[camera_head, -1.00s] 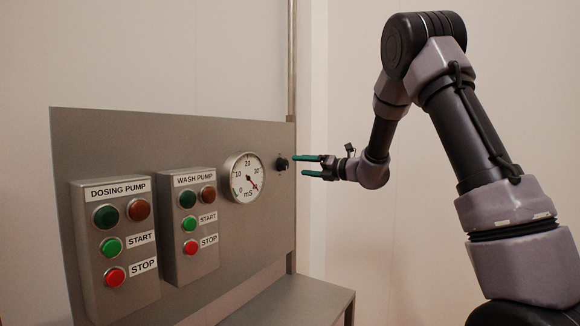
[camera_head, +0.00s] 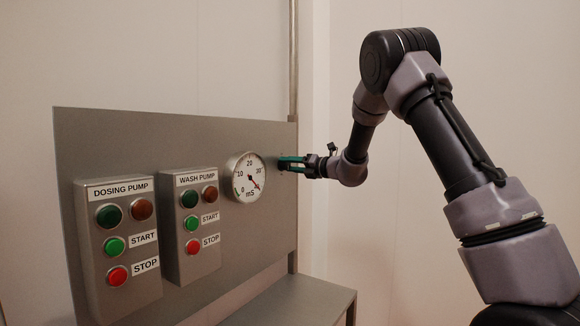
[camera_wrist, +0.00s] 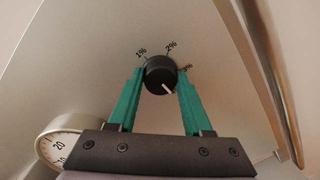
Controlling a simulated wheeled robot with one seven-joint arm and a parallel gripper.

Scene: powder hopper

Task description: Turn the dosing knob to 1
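The dosing knob (camera_wrist: 160,75) is black and round, with a white pointer mark on its face. In the wrist view the mark points to the lower right, beyond the 3% label and away from the 1% label (camera_wrist: 141,53). The 2% label (camera_wrist: 171,46) is above the knob. My gripper (camera_wrist: 161,73) has its two green fingers on either side of the knob, close against its edges with no clear gap.
The grey panel (camera_head: 120,140) carries a round mS gauge (camera_head: 246,177), a wash pump box (camera_head: 180,262) and a dosing pump box (camera_head: 105,290), left of my gripper. A grey ledge (camera_head: 300,296) is below. A vertical pipe (camera_head: 293,60) rises behind the panel's right edge.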

